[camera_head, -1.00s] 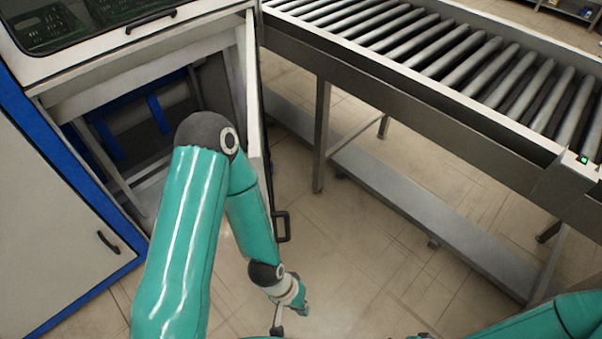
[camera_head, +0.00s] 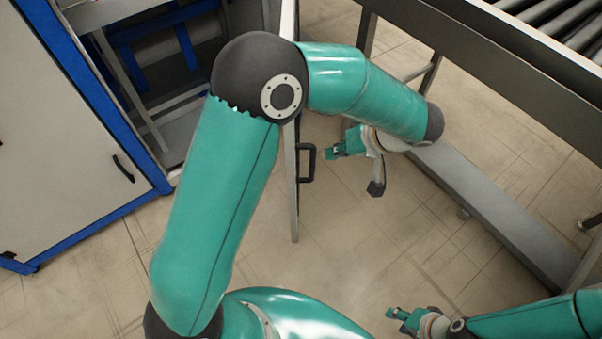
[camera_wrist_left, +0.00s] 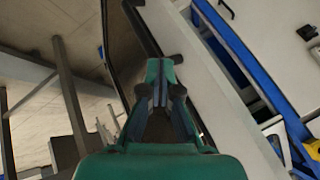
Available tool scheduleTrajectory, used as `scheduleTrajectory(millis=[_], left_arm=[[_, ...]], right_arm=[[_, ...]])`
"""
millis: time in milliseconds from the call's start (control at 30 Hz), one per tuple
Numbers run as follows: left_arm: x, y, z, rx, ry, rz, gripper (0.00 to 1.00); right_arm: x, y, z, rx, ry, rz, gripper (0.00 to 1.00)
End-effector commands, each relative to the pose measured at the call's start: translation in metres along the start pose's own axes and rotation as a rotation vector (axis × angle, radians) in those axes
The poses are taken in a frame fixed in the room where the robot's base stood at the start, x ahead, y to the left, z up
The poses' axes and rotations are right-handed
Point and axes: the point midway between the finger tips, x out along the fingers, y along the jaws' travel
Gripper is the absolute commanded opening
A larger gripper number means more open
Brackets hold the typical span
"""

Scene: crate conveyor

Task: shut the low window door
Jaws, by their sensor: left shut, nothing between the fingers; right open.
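The low door (camera_head: 294,212) stands open, seen nearly edge-on, jutting out from the cabinet. Its black handle (camera_head: 308,165) is on its right face. My left arm reaches over the door, and my left gripper (camera_head: 332,153) is on the right, handle side, pointing left, a little right of the handle. Its fingers are shut and empty; they also show in the left wrist view (camera_wrist_left: 161,75), beside a pale panel. Whether they touch the door or handle I cannot tell. My right gripper (camera_head: 394,316) is open, low at the right, away from the door.
The cabinet opening (camera_head: 160,60) with blue bars is left of the door. A closed white cabinet panel (camera_head: 60,130) with a handle is further left. The conveyor frame (camera_head: 500,55) and its low beam (camera_head: 490,210) run along the right. The floor in front is clear.

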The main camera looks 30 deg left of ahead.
Motion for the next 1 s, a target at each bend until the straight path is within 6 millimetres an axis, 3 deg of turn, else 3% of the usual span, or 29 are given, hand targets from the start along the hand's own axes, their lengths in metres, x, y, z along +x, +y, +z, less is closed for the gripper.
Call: scheduleTrajectory(millis=[33, 167, 267, 467, 800, 1000], left_arm=[[-0.004, 0.01, 0.007, 0.007, 0.021, 0.028, 0.0], [-0.014, 0.017, 0.013, 0.025, 0.045, 0.054, 0.0], [-0.01, 0.018, 0.014, 0.03, 0.046, 0.054, 0.0], [0.019, 0.019, 0.013, 0.03, 0.042, 0.051, 0.0], [0.088, 0.022, 0.011, 0.031, 0.04, 0.052, 0.0], [0.098, -0.004, 0.008, 0.03, 0.043, 0.055, 0.0]], right_arm=[[0.013, 0.005, 0.0, 0.0, 0.001, 0.0, 0.43], [0.017, 0.006, 0.0, 0.0, 0.001, 0.0, 0.43], [0.017, 0.006, 0.0, 0.0, 0.001, 0.0, 0.43], [0.018, 0.006, 0.0, -0.001, 0.001, 0.0, 0.43], [0.021, 0.007, 0.0, -0.001, 0.001, 0.0, 0.43], [0.017, 0.006, 0.0, 0.0, 0.001, 0.0, 0.43]])
